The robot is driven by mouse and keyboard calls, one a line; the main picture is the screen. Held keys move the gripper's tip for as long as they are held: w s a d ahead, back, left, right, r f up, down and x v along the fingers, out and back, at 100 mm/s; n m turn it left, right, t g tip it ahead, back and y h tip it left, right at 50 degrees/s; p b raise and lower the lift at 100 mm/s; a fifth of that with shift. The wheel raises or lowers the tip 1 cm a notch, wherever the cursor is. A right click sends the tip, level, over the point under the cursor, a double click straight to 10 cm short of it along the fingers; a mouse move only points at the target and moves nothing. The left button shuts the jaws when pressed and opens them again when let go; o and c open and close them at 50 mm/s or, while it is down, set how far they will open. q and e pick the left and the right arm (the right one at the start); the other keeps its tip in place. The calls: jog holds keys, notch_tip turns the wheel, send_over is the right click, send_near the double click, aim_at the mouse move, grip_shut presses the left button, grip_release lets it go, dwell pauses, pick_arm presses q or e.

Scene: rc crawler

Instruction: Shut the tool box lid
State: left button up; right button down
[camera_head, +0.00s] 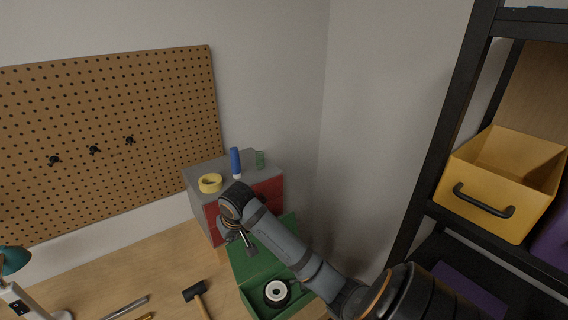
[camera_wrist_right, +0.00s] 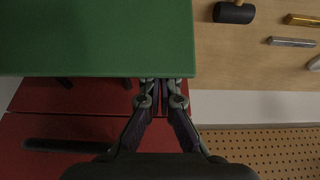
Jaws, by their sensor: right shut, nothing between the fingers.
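The green tool box (camera_head: 256,307) stands on the workbench at the bottom centre of the head view. Its lid (camera_head: 246,268) is raised at the back, and a black wheel with a white hub (camera_head: 277,292) shows in the open box. My right gripper (camera_head: 251,248) is shut and empty at the lid, and its arm covers part of the lid and box. In the right wrist view, the green lid (camera_wrist_right: 95,38) fills the upper left. The shut fingertips (camera_wrist_right: 163,84) are at its edge; I cannot tell whether they touch it. My left gripper is not in view.
A grey cabinet with red drawers (camera_head: 268,190) stands behind the box, with yellow tape (camera_head: 210,183), a blue bottle (camera_head: 235,162) and a green item (camera_head: 260,160) on top. A mallet (camera_head: 195,291) lies left of the box. A black shelf with a yellow bin (camera_head: 487,216) stands right.

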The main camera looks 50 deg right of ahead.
jog(key=shift+f, duration=0.65)
jog(key=shift+s, duration=0.15)
jog(key=shift+s+a+r+p, duration=0.1)
jog(key=shift+s+a+p, duration=0.1)
jog(key=shift+s+p, duration=0.5)
jog(key=shift+s+a+f+p, duration=0.15)
jog(key=shift+s+p, duration=0.3)
jog(key=shift+s, duration=0.45)
jog(key=shift+s+a+r+p, duration=0.15)
jog(key=shift+s+a+p, duration=0.1)
jog(key=shift+s+p, duration=1)
jog(key=shift+s, duration=0.65)
jog(key=p, duration=0.3)
send_near(240, 256)
jog(key=shift+r, duration=0.8)
jog(key=shift+w, duration=0.25)
jog(key=shift+f, duration=0.1)
